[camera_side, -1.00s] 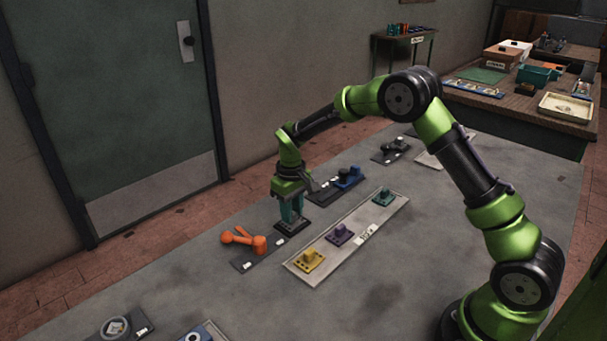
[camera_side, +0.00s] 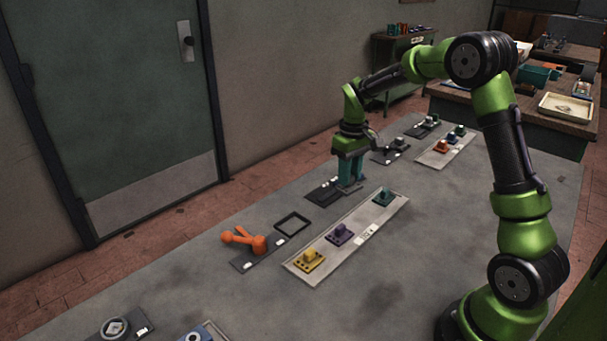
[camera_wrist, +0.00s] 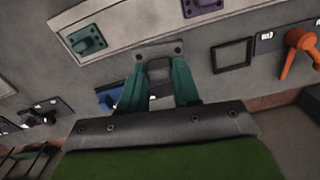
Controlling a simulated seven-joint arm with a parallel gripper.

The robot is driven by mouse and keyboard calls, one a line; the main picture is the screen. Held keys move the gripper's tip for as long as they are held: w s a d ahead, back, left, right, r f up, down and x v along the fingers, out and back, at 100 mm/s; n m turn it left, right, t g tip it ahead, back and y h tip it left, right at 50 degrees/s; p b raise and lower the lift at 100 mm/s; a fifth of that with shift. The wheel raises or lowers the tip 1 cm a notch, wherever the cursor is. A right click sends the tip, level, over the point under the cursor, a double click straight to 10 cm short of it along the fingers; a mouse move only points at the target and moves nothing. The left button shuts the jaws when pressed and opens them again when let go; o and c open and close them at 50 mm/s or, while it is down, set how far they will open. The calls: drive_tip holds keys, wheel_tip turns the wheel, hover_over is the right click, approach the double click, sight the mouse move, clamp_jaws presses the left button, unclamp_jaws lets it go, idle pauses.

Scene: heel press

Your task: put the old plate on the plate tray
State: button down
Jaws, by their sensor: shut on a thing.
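My gripper (camera_side: 349,186) is shut on a grey plate (camera_wrist: 172,48) with small holes, seen at the fingertips in the wrist view. It appears to be the old plate; in the side view my fingers mostly hide it. My gripper is above the dark base, left of the far end of a long pale tray (camera_side: 364,225). This tray, likely the plate tray, carries a yellow plate (camera_side: 309,260), a purple plate (camera_side: 340,233) and a teal plate (camera_side: 383,197). A bare gap lies between purple and teal. The held plate is not on the tray.
An empty black square frame (camera_side: 292,223) lies beside an orange clamp (camera_side: 245,239). A dark base (camera_side: 323,193) is near my gripper; a blue part (camera_wrist: 108,97) shows behind my fingers in the wrist view. Another pale tray (camera_side: 430,158) with coloured parts is further back.

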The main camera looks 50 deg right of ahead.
drive_tip(key=shift+n, duration=0.8)
drive_tip(key=shift+s+d+f, duration=0.35)
drive_tip(key=shift+s+f, duration=0.35)
drive_tip(key=shift+f, duration=0.6)
drive_tip(key=shift+s+d+f, duration=0.4)
drive_tip(key=shift+s+f, duration=0.3)
drive_tip(key=shift+f, duration=0.55)
drive_tip(key=shift+s+d+f, duration=0.35)
drive_tip(key=shift+s+f, duration=0.35)
drive_tip(key=shift+f, duration=0.6)
drive_tip(key=shift+f, duration=0.3)
drive_tip(key=c, duration=0.7)
unclamp_jaws()
drive_tip(key=shift+c, duration=0.2)
drive_tip(key=shift+f, duration=0.1)
wheel_tip(320, 180, up, 17)
